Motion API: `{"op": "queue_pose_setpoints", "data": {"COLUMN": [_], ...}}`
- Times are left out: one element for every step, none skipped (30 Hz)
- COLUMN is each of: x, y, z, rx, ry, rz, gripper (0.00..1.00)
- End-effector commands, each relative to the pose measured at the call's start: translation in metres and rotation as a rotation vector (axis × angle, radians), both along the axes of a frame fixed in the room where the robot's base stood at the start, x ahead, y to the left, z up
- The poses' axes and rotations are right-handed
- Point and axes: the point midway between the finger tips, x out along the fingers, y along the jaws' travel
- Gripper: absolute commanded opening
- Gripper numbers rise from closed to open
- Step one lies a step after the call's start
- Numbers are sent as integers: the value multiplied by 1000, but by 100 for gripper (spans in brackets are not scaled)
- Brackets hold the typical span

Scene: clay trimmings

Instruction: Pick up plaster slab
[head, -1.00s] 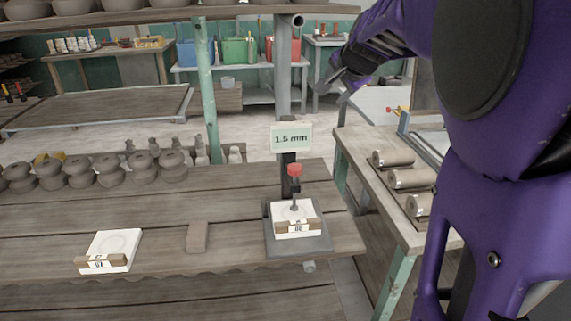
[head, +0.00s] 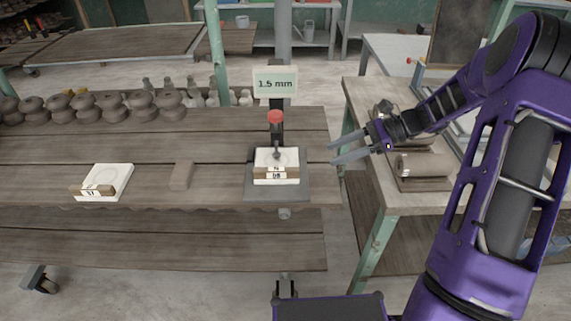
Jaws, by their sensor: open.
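One white plaster slab (head: 291,158) with a brown labelled front strip sits on the dark base of a gauge stand, under its red-topped plunger. A second white plaster slab (head: 113,176), with a similar brown strip, lies flat on the plank shelf at the left. My gripper (head: 333,154) is open and empty. In the picture it is just right of the gauge stand, its fingers pointing left toward the slab there. It does not touch either slab.
The gauge stand (head: 249,189) carries a "1.5 mm" sign (head: 275,83). A small brown block (head: 182,176) lies between the slabs. Brown clay pots (head: 140,105) and bottles line the shelf's back. A side table (head: 405,198) with rollers (head: 420,164) stands right.

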Motion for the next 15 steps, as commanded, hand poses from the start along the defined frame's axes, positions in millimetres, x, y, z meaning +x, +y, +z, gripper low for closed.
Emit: {"op": "queue_pose_setpoints", "data": {"x": [-1,-2,-2,-3,-3,-3,-3,-3,-3,-3,-3,-2,-3,-3,-2], "y": [-2,-3,-2,-2,0,3,6,11,18,24,30,38,44,50,59], "z": [3,5,6,7,7,6,4,3,0,-3,-6,-9,-12,-15,-18], "rx": [40,58,77,87,94,99,100,100,99,98,98,98,98,97,96], "ry": [8,11,13,15,16,17,17,17,18,18,17,16,18,18,18], "rz": [-9,-11,-13,-15,-14,-14,-14,-13,-11,-11,-9,-11,-11,-11,-11], "gripper": [57,57,57,57,57,57,57,57,57,57,57,57,57,57,57]}}
